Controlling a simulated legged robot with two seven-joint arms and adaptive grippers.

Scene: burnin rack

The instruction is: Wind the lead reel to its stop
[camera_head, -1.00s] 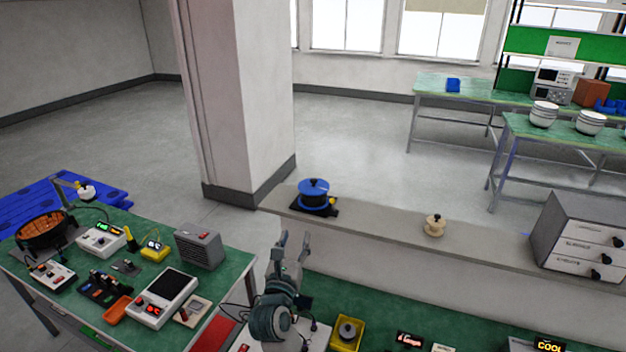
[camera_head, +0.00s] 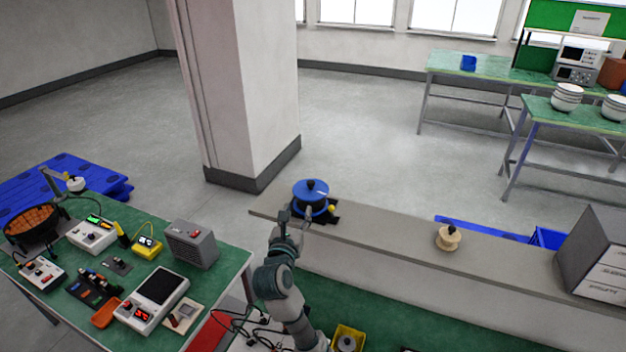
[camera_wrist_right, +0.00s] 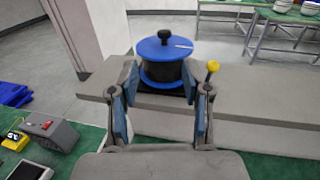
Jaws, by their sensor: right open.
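The lead reel (camera_head: 311,191) has a blue top disc with a black knob and a black drum. It stands on a dark base on the grey ledge (camera_head: 385,228). In the right wrist view the reel (camera_wrist_right: 164,48) is straight ahead, and a yellow knob (camera_wrist_right: 213,66) shows beside it on the right. My right gripper (camera_head: 295,215) is just in front of the reel. In the wrist view its fingers (camera_wrist_right: 162,95) are spread apart with nothing between them, and the reel shows beyond the gap. Whether a finger touches the reel I cannot tell. My left gripper is not in view.
A pale wooden spool (camera_head: 448,239) stands farther right on the ledge, and a grey drawer cabinet (camera_head: 588,250) is at its right end. A green bench (camera_head: 215,290) with several instruments is at left. A yellow bin (camera_head: 349,338) is below the ledge.

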